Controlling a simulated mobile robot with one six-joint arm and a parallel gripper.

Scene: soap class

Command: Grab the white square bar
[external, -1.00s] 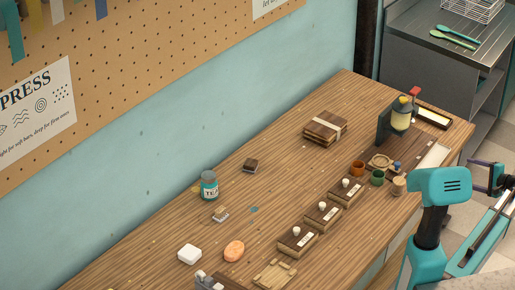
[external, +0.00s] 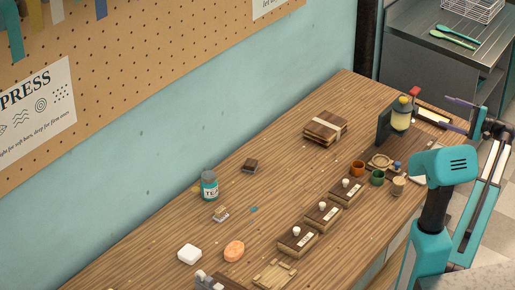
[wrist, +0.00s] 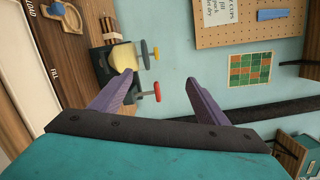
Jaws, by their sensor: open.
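The white square bar (external: 190,254) lies flat on the wooden table near its front left in the external view. An orange oval bar (external: 234,251) lies just to its right, apart from it. My gripper (external: 447,111) is at the far right, by the table's right end, well away from the white bar. Its purple fingers are spread with nothing between them, which also shows in the wrist view (wrist: 155,80). The white bar does not show in the wrist view.
A teal-labelled jar (external: 209,186) stands behind the bars. Several dark wooden boxes with white knobs, such as one (external: 297,238), line the front edge. A dark press (external: 394,118) with a yellow part stands near my gripper. The table's middle is mostly clear.

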